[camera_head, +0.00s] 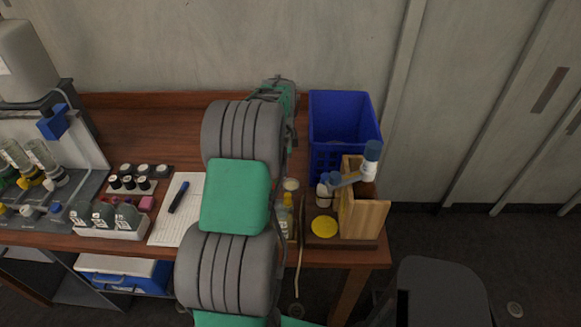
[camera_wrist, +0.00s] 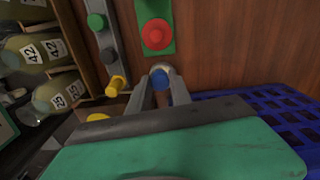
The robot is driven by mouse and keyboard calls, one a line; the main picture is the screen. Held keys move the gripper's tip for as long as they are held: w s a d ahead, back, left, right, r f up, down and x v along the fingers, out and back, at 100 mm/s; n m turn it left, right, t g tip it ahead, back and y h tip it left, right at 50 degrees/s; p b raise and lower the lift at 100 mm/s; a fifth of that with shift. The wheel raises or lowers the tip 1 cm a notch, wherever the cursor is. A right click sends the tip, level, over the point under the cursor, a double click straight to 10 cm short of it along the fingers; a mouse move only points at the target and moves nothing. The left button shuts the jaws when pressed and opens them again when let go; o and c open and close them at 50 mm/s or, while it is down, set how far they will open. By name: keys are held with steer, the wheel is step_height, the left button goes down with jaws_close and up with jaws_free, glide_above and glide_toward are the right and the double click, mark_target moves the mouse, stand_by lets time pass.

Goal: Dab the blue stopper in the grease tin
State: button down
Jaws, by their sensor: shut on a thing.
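In the wrist view my gripper (camera_wrist: 160,92) is shut on the blue stopper (camera_wrist: 159,77), whose blue end with a pale rim shows between the fingertips. A red round piece (camera_wrist: 156,35) on a green plate lies just beyond it, apart from it in the picture; I cannot tell whether this is the grease tin. In the head view my arm hides the gripper and the stopper. A small round pale-topped container (camera_head: 291,184) shows beside my arm; its contents are too small to tell.
A blue basket (camera_head: 340,112) stands right of my arm, close to my gripper in the wrist view (camera_wrist: 270,115). A grey rack (camera_wrist: 105,45) with green, black and yellow knobs and numbered bottles (camera_wrist: 30,48) are on the left. A wooden stand (camera_head: 362,215) and yellow disc (camera_head: 323,226) are near the table's right end.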

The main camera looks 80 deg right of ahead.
steer(key=shift+s+d+f+m, duration=0.15)
steer(key=shift+s+d+m, duration=0.1)
steer(key=shift+s, duration=0.4)
steer(key=shift+s+d+f+m, duration=0.15)
steer(key=shift+s+m, duration=0.1)
steer(key=shift+s, duration=0.35)
steer(key=shift+f+b, duration=0.85)
steer(key=shift+f, duration=0.5)
steer(key=shift+w+f+b, duration=0.1)
steer(key=shift+f+b, duration=0.2)
steer(key=shift+f, duration=0.2)
stand_by(0.8)
steer(key=shift+r, duration=0.1)
step_height(320, 180, up, 7)
steer(key=p, duration=0.4)
steer(key=shift+r, duration=0.2)
stand_by(0.6)
